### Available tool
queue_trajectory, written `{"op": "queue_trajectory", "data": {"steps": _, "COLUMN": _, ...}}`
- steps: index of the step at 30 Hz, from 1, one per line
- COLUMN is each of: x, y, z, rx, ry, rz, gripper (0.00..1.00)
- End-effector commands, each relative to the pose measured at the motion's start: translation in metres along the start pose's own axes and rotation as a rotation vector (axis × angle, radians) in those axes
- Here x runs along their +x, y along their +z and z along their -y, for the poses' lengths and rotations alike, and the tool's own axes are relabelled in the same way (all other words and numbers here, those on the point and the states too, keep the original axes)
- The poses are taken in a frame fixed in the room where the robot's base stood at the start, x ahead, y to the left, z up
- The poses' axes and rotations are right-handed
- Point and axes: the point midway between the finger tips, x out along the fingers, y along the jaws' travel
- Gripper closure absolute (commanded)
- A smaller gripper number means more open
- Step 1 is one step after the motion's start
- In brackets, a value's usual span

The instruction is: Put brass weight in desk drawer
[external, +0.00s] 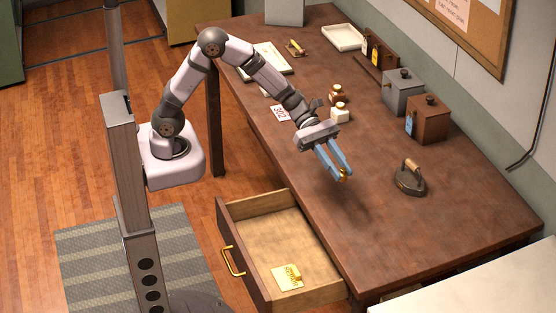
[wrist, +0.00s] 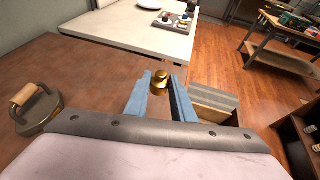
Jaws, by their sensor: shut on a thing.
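The brass weight (wrist: 160,80) is a small gold knobbed piece held between the blue fingertips of my gripper (wrist: 160,86) in the wrist view. In the external view my gripper (external: 340,172) is above the desk, near its front edge, with the brass weight (external: 343,175) partly hidden at its tips. The desk drawer (external: 232,235) is pulled open below the desk's front edge, to the lower left of my gripper. A yellow paper (external: 287,277) lies inside it, and the rest of its floor is bare.
A flat iron (external: 410,178) with a wooden handle stands on the desk to the right. Small jars (external: 340,112), a grey box (external: 403,92) and a brown box (external: 428,120) stand farther back. The desk (external: 430,235) is clear near its front right.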

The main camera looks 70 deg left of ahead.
Motion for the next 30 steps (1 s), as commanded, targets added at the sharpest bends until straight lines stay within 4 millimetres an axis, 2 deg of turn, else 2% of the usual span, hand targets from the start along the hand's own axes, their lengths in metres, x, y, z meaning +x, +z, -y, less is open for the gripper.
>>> {"op": "queue_trajectory", "data": {"steps": 1, "x": -0.002, "y": 0.006, "z": 0.0, "rx": 0.0, "ry": 0.0, "rz": 0.001, "gripper": 1.0}}
{"op": "queue_trajectory", "data": {"steps": 9, "x": -0.003, "y": 0.005, "z": -0.002, "rx": -0.001, "ry": 0.003, "rz": 0.0, "gripper": 1.0}}
{"op": "queue_trajectory", "data": {"steps": 14, "x": -0.007, "y": -0.001, "z": -0.017, "rx": -0.014, "ry": 0.033, "rz": -0.002, "gripper": 1.0}}
{"op": "queue_trajectory", "data": {"steps": 17, "x": -0.015, "y": -0.007, "z": -0.039, "rx": -0.03, "ry": 0.078, "rz": -0.005, "gripper": 1.0}}
{"op": "queue_trajectory", "data": {"steps": 23, "x": -0.048, "y": -0.032, "z": -0.106, "rx": -0.089, "ry": 0.22, "rz": -0.016, "gripper": 1.0}}
{"op": "queue_trajectory", "data": {"steps": 30, "x": -0.113, "y": -0.072, "z": -0.196, "rx": -0.178, "ry": 0.431, "rz": -0.026, "gripper": 1.0}}
